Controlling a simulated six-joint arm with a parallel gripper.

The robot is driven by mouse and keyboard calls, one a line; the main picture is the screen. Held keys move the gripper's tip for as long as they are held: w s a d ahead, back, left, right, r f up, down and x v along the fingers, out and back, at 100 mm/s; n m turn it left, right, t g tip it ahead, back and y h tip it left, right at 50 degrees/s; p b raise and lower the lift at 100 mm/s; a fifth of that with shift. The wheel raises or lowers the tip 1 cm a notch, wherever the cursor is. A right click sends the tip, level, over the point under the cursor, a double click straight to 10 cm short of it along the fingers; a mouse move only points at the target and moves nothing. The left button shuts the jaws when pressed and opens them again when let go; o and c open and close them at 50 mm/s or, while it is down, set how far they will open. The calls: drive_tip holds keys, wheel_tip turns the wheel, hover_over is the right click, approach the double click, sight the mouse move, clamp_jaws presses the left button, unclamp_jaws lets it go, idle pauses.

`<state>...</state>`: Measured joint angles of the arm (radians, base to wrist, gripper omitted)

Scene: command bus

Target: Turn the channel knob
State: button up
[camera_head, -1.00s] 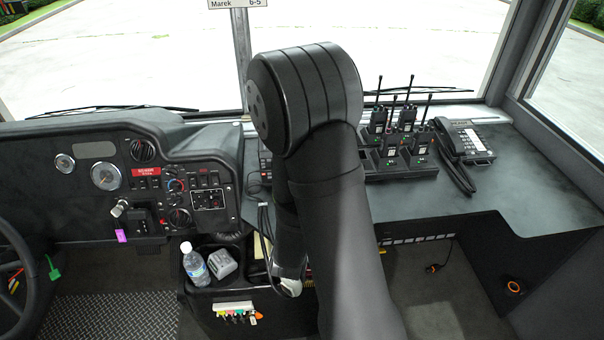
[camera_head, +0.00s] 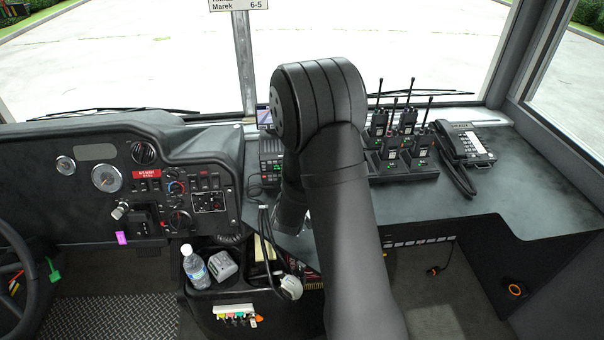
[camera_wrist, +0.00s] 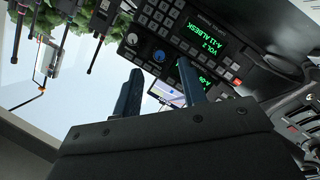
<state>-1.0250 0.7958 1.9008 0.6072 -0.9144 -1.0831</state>
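A black radio unit (camera_wrist: 185,35) with green lit text shows upside down at the top of the wrist view. It bears a grey knob (camera_wrist: 131,38) and a blue-marked knob (camera_wrist: 158,56); I cannot tell from labels which is the channel knob. My gripper (camera_wrist: 160,67) is open and empty, its two dark fingers apart and pointing toward the radio. The blue-marked knob shows just beyond the gap between the fingertips, with no contact visible. In the head view the radio (camera_head: 271,160) is partly hidden behind my arm, and my gripper is hidden.
A second lit display (camera_wrist: 197,82) shows partly behind the right finger. Several handheld radios stand in a charger (camera_head: 400,165), right of my arm, beside a desk phone (camera_head: 468,145). A bottle (camera_head: 195,266) stands in a console below the dashboard.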

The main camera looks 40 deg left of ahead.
drive_tip(key=shift+x, duration=2.05)
clamp_jaws()
